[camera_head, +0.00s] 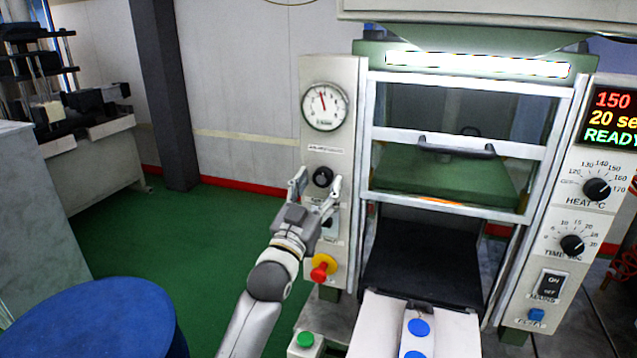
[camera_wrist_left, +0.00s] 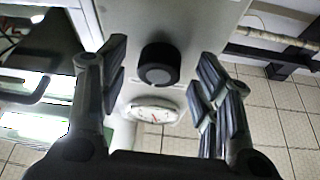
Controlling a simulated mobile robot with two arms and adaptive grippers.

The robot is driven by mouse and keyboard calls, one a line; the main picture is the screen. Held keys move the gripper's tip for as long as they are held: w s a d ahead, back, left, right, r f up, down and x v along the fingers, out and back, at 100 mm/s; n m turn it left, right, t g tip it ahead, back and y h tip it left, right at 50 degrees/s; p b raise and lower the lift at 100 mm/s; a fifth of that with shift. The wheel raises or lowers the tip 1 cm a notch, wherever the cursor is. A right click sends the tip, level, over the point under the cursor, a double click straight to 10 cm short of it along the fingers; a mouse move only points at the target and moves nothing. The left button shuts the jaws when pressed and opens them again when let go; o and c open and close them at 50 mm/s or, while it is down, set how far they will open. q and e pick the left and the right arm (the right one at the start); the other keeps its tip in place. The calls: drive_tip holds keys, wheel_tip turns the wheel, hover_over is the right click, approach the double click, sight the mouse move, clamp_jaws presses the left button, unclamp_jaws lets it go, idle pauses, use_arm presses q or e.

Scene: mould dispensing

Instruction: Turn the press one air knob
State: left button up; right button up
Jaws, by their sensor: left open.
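The air knob (camera_head: 322,177) is a round black knob on the grey left panel of the press, below the pressure gauge (camera_head: 325,107). My left gripper (camera_head: 315,184) is in front of the panel, with one finger on each side of the knob. In the left wrist view the knob (camera_wrist_left: 159,65) sits between the two spread fingertips of the left gripper (camera_wrist_left: 163,80), with a visible gap on both sides. The fingers are open and hold nothing. The gauge (camera_wrist_left: 152,110) also shows there, beyond the knob. My right gripper is not in view.
A red and yellow emergency stop button (camera_head: 322,267) is below the knob, beside my left forearm. A green button (camera_head: 305,340) is lower down. The press door with its handle (camera_head: 455,147) is to the right. A blue drum (camera_head: 95,320) stands at lower left.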

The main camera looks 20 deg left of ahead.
use_arm(q)
drive_tip(key=shift+w, duration=0.1)
drive_tip(key=shift+c, duration=0.3)
drive_tip(key=c, duration=1)
drive_tip(key=shift+r+m, duration=0.1)
drive_tip(key=shift+m, duration=0.4)
drive_tip(key=m+h+p, duration=0.1)
drive_tip(key=m, duration=0.1)
drive_tip(key=m+g+h, duration=0.1)
drive_tip(key=m, duration=0.1)
drive_tip(key=m+h+p, duration=0.1)
drive_tip(key=m, duration=0.1)
drive_tip(key=shift+a+r+p, duration=0.2)
drive_tip(key=shift+a+p, duration=0.05)
drive_tip(key=shift+p, duration=0.1)
drive_tip(key=m+h+p, duration=0.1)
drive_tip(key=m, duration=0.1)
drive_tip(key=m+g+p, duration=0.1)
drive_tip(key=m, duration=0.1)
drive_tip(key=shift+g+h, duration=0.3)
drive_tip(key=shift+h, duration=0.1)
drive_tip(key=shift+m+p, duration=0.45)
drive_tip(key=shift+m, duration=0.15)
